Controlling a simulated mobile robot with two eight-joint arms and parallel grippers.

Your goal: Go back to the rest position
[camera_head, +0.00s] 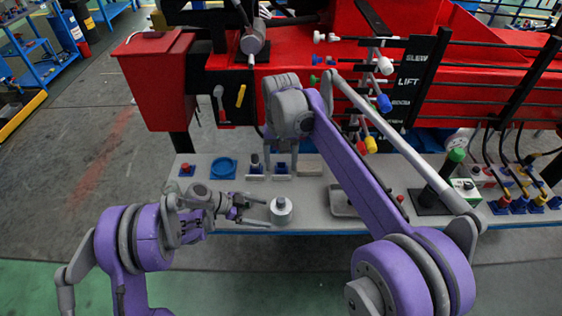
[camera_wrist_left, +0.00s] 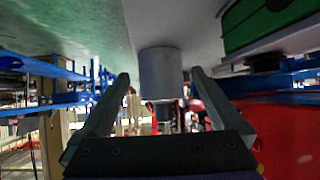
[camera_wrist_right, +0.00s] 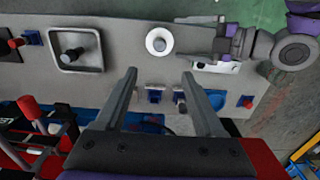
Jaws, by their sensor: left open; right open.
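My left gripper (camera_head: 264,213) is open and low over the grey bench, its fingers pointing right at a grey cylinder (camera_head: 281,211). The cylinder stands upright on the bench, at or just beyond the fingertips; I cannot tell if they touch it. In the left wrist view the cylinder (camera_wrist_left: 160,72) shows centred between the open fingers (camera_wrist_left: 160,76).
The grey bench (camera_head: 330,218) carries a blue round dish (camera_head: 222,168), a grey tray (camera_head: 343,201), a red button (camera_head: 185,168) and a green-topped lever (camera_head: 455,157). Behind it stands the red crane (camera_head: 295,62) with a lever bank. Open floor (camera_head: 70,190) lies to the left.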

